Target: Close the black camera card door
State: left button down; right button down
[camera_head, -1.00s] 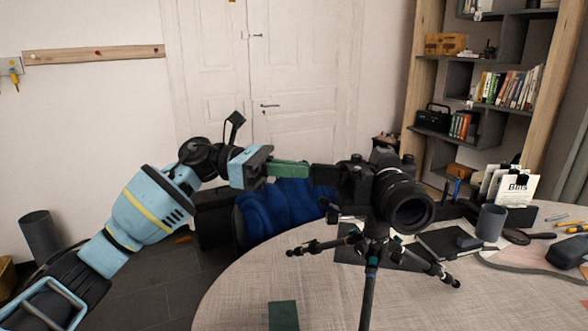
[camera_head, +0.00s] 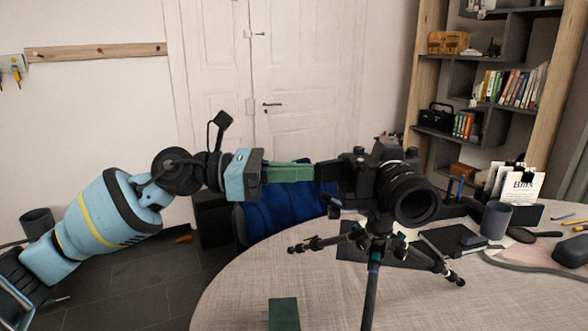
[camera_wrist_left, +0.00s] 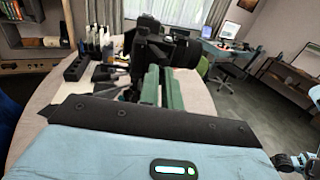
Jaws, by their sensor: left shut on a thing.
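The black camera (camera_head: 385,178) sits on a small tripod (camera_head: 372,250) on the round table, its lens facing toward the right front. Its black card door (camera_head: 328,173) stands out from the left side of the body, swung open. My left gripper (camera_head: 313,171), with green fingers, comes in from the left and is shut on the door's outer edge. In the left wrist view the two fingers (camera_wrist_left: 161,75) point at the dark camera (camera_wrist_left: 155,38). The exact grip is partly hidden there.
The round table (camera_head: 235,295) bears a green block (camera_head: 283,314) near its front edge. A grey cup (camera_head: 495,220), a dark box with cards and a black case (camera_head: 570,251) stand at the right. A blue rolled thing (camera_head: 285,210) lies behind the table.

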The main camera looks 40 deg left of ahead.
pick_arm(q)
jog(key=shift+s+d+p, duration=0.2)
jog(key=shift+s+d, duration=0.05)
jog(key=shift+d, duration=0.3)
jog(key=shift+s+d+p, duration=0.15)
jog(key=shift+s+d, duration=0.05)
jog(key=shift+d, duration=0.3)
jog(key=c, duration=2.2)
grip_release()
jog(key=shift+s+d+p, duration=0.1)
jog(key=shift+d+p, duration=0.2)
jog(key=shift+d, duration=0.15)
jog(key=c, duration=1.6)
grip_release()
jog(key=shift+c, duration=0.2)
pick_arm(e)
jog(key=shift+s+d+r, duration=0.1)
jog(key=shift+s+r, duration=0.3)
jog(key=shift+s, duration=0.2)
pick_arm(q)
jog(key=shift+s+a, duration=0.1)
jog(key=shift+a, duration=0.1)
pick_arm(e)
jog(key=shift+w, duration=0.15)
